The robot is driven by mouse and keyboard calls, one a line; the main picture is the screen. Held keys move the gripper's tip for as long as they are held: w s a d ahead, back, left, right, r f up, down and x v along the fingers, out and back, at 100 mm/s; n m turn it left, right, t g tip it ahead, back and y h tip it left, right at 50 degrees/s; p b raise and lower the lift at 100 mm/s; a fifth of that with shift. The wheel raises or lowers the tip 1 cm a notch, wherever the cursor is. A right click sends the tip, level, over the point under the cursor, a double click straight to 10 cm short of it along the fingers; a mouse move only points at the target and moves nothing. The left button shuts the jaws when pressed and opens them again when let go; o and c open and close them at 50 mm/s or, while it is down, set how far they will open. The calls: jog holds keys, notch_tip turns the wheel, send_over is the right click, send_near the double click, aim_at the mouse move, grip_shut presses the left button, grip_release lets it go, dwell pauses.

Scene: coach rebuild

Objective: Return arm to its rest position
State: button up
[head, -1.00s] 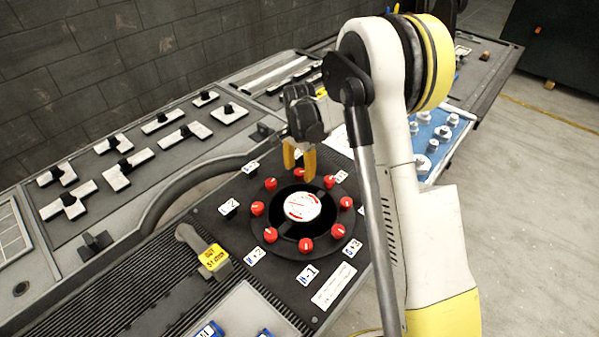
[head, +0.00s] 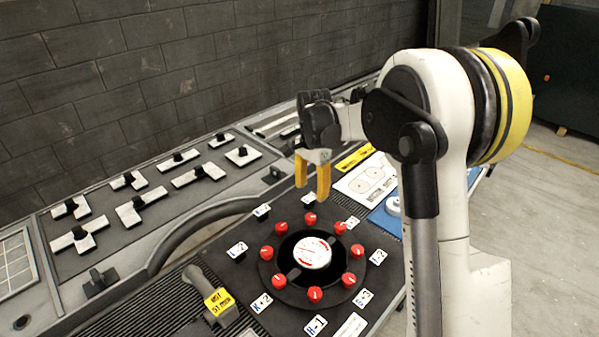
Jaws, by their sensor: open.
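My gripper (head: 312,182) has yellow fingers pointing down with a gap between them. It is open and empty. It hangs above the far side of a round black dial plate (head: 275,245) and touches nothing that I can see. My white arm (head: 440,95) with its yellow and black joint fills the right of the head view and hides part of the bench behind it.
Several red knobs (head: 316,294) ring the white-topped centre (head: 312,253). A grey handle tool with a yellow label (head: 219,302) lies to the left. White blocks with black knobs (head: 198,175) stand on the back panel. A blue tray (head: 386,221) is partly behind my arm. Bare floor lies right.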

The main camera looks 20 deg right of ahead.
jog(key=s+a+r+n+t, duration=0.25)
jog(key=s+r+n, duration=0.25)
jog(key=s+r, duration=0.65)
jog(key=s+f+n+t, duration=0.1)
jog(key=s+n+t, duration=0.3)
jog(key=s, duration=1.1)
jog(key=n, duration=0.3)
jog(key=shift+s+a+f, duration=0.3)
jog(key=shift+s+f, duration=0.05)
jog(key=shift+s, duration=0.05)
jog(key=shift+t, duration=0.25)
